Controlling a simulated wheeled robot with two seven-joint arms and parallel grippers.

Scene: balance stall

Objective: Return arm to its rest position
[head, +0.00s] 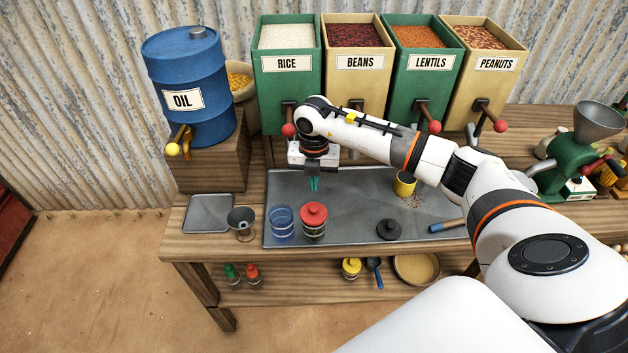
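My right arm reaches in from the lower right across the wooden bench. Its gripper (314,184) points down over the grey metal tray (350,192), behind a jar with a red lid (313,216) and a clear blue cup (281,222). The fingertips look close together and appear above the tray surface; whether they are open or shut is too small to tell. My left gripper is not in view.
Bins of rice (286,85), beans, lentils and peanuts stand behind, with levers sticking out in front. A blue oil drum (187,75) is at left. A yellow cup (404,184), a black lid (388,230) and a green grinder (570,155) lie near my arm.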

